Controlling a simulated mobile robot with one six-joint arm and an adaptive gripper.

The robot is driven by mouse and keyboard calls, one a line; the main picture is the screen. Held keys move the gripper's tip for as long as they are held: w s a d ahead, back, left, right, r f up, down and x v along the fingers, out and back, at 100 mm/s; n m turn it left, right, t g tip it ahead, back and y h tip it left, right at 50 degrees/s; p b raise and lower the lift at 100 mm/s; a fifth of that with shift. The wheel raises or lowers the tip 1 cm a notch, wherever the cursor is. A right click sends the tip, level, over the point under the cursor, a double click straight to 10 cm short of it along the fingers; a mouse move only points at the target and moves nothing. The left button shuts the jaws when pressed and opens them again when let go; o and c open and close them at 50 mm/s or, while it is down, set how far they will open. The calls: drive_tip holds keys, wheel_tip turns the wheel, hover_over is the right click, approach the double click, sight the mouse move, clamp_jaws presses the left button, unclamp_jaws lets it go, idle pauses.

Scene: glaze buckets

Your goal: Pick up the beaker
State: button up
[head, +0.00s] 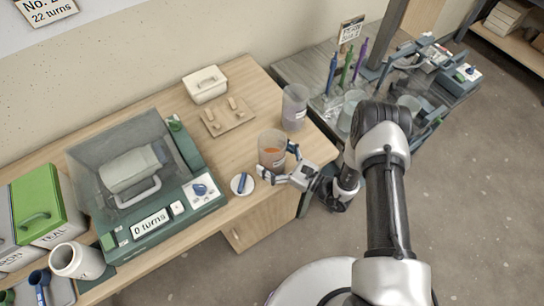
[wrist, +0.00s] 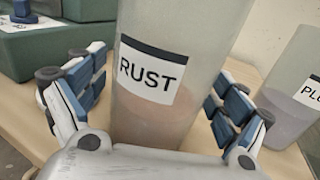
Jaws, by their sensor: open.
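A clear beaker (head: 272,151) with a small amount of orange-brown content stands upright near the right edge of the wooden table. In the wrist view the beaker (wrist: 175,60) carries a white label reading RUST and fills the middle. My gripper (head: 277,165) is at the beaker's front side, low down. In the wrist view my gripper (wrist: 165,105) has its fingers spread on both sides of the beaker, with a gap showing at least on the left. The beaker's base is hidden behind my gripper's palm.
A second beaker (head: 295,108) with purplish content stands just behind. A white disc with a blue item (head: 242,184) lies to the left. The green machine (head: 150,170), a pegged board (head: 227,116) and a lidded white box (head: 205,84) are further left. A grey bench (head: 320,75) holds coloured tools.

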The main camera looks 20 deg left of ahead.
drive_tip(key=c, duration=1.6)
drive_tip(key=shift+r, duration=0.15)
drive_tip(key=shift+r+p, duration=2.6)
drive_tip(key=shift+r, duration=7.25)
